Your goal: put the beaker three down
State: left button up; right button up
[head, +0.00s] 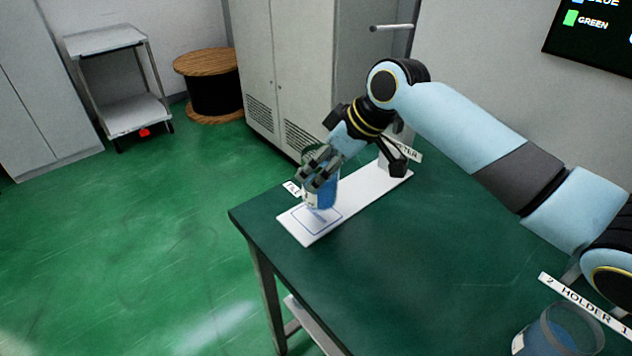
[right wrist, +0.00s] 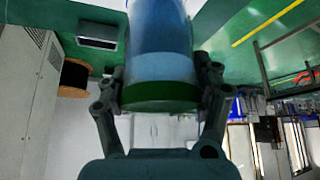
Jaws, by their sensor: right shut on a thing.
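My right gripper (head: 319,168) is shut on a clear beaker (head: 322,194) with blue contents. The beaker is over the near left end of a white board (head: 361,208), close to a square outline marked there. I cannot tell whether its base touches the board. In the right wrist view the beaker (right wrist: 158,60) stands between the two fingers (right wrist: 160,95), with blue, pale blue and green bands showing. Its label is partly hidden by the fingers. My left gripper is not in view.
The board lies on a dark green table (head: 400,270). Another beaker with blue contents (head: 555,335) stands at the lower right by a holder sign (head: 583,304). A labelled white block (head: 402,150) is at the board's far end. The table's middle is clear.

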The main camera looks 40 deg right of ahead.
jog(key=shift+w+a+f, duration=0.2)
jog(key=shift+w+a, duration=0.1)
jog(key=shift+w, duration=0.05)
jog(key=shift+f, duration=2.05)
jog(key=shift+f, duration=0.1)
jog(key=o, duration=1.5)
jog(key=shift+o, duration=0.2)
